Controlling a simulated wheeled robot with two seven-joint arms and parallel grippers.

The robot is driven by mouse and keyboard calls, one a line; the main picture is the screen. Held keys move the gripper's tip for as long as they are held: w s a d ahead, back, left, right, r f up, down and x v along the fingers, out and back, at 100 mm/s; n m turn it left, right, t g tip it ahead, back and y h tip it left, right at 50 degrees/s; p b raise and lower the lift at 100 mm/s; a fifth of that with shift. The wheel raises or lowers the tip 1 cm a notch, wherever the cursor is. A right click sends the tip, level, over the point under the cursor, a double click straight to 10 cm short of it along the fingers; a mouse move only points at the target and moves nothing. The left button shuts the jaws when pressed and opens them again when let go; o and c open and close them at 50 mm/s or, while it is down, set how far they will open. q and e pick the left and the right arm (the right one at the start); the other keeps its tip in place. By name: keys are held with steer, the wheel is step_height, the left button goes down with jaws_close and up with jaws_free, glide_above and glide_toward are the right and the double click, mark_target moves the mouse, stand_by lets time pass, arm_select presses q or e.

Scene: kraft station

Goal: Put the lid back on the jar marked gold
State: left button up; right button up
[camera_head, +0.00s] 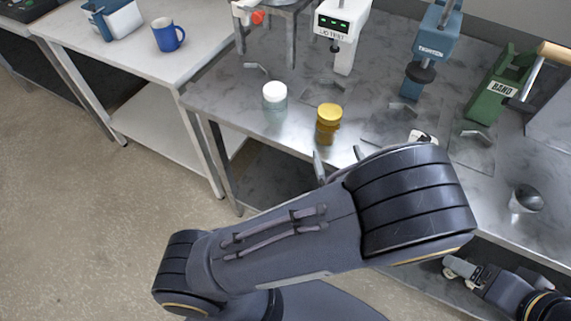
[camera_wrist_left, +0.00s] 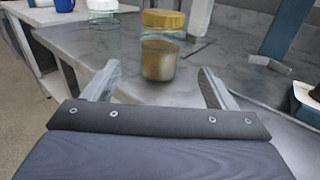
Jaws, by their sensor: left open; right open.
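A glass jar with brownish contents (camera_head: 326,133) stands upright on the grey steel table; its gold lid (camera_head: 329,111) sits on top. In the left wrist view, the jar (camera_wrist_left: 158,62) and gold lid (camera_wrist_left: 164,20) show just ahead, between and beyond my fingers. A second, clear jar (camera_head: 275,105) with a white lid (camera_head: 274,89) stands to its left. No marking is readable on either jar. My left gripper (camera_head: 338,158) is open and empty at the table's front edge, short of the gold-lidded jar. My right gripper (camera_head: 454,268) is low at the lower right, open and empty.
Behind the jars stand a white device with green lights (camera_head: 342,22), a blue press (camera_head: 431,45) and a green holder marked BAND (camera_head: 497,88). A metal cup (camera_head: 525,199) is at the right. A white side table holds a blue mug (camera_head: 167,35). My left arm hides the table's front middle.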

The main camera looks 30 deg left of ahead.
arm_select(q)
steer(key=s+a+n+g+h, duration=0.3)
steer(key=s+a+n+g, duration=0.8)
steer(key=a+n+g, duration=0.4)
steer(key=s+d+r+n+t+h, duration=0.3)
steer(key=s+r+n+t+h, duration=0.3)
steer(key=n+h, duration=0.5)
steer(key=shift+s+r+n, duration=0.65)
steer(key=shift+r+n, duration=0.6)
steer(key=shift+n, duration=1.05)
